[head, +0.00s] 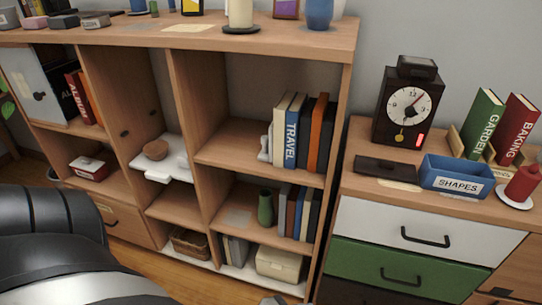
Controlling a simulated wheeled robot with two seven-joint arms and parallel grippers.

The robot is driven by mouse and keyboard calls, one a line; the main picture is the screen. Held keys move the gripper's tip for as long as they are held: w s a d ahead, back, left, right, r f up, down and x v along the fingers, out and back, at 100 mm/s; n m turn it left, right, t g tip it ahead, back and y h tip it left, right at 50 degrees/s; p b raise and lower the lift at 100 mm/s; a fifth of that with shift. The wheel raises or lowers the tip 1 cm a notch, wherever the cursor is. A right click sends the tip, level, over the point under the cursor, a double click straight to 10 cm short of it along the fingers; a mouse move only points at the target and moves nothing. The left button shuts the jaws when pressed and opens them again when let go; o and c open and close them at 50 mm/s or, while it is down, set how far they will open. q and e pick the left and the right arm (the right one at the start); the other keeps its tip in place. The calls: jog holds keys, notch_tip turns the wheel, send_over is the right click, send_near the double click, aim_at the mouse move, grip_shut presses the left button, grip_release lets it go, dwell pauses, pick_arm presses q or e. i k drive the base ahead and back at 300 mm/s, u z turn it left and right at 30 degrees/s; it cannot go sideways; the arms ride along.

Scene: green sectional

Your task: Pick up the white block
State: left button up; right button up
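I cannot clearly make out a separate white block in the head view. A small pale grey block (96,21) lies on top of the bookcase at the upper left, beside a darker grey block (63,22). White flat pieces (160,172) lie in a middle compartment around a brown bowl (156,149). My dark arm links fill the lower left, but neither gripper shows. A small grey tip at the bottom edge is too cut off to identify.
The wooden bookcase (340,80) holds books (291,134), a green vase (265,208), a cream box (278,264) and a basket (190,241). On the right cabinet are a clock (405,104) and a blue SHAPES bin (457,176). Floor (190,283) shows below.

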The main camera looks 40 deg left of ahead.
aim_at(183, 161)
jog(key=z, duration=0.4)
jog(key=k, duration=0.9)
jog(key=u, duration=1.75)
